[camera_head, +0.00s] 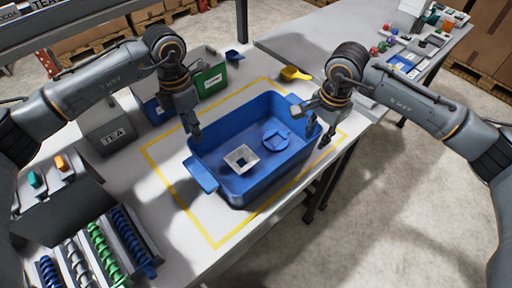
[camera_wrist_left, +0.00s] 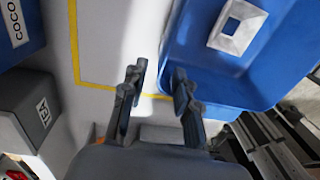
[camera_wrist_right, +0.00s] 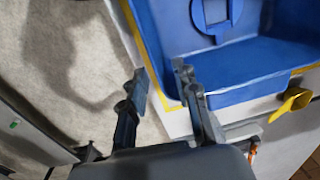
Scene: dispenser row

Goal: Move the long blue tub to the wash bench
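The long blue tub (camera_head: 232,190) stands upright on the white table inside a yellow outline. A white square frame (camera_head: 241,159) and a blue round piece (camera_head: 275,141) lie in it. One tub handle (camera_head: 202,176) shows at its near-left end. My left gripper (camera_head: 194,131) is open at the tub's far-left side. In the left wrist view, its fingers (camera_wrist_left: 160,84) are apart near the tub's rim. My right gripper (camera_head: 317,122) is open at the tub's right end. In the right wrist view, its fingers (camera_wrist_right: 161,78) are apart near a tub corner. I cannot tell if either touches the tub.
A yellow scoop (camera_head: 294,73) lies behind the tub. A grey TEA bin (camera_head: 107,128) and a green bin (camera_head: 211,80) stand to the left. Several coil dispensers (camera_head: 103,250) stand front left. Another grey table (camera_head: 320,38) holds small items at back right. Floor is clear at right.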

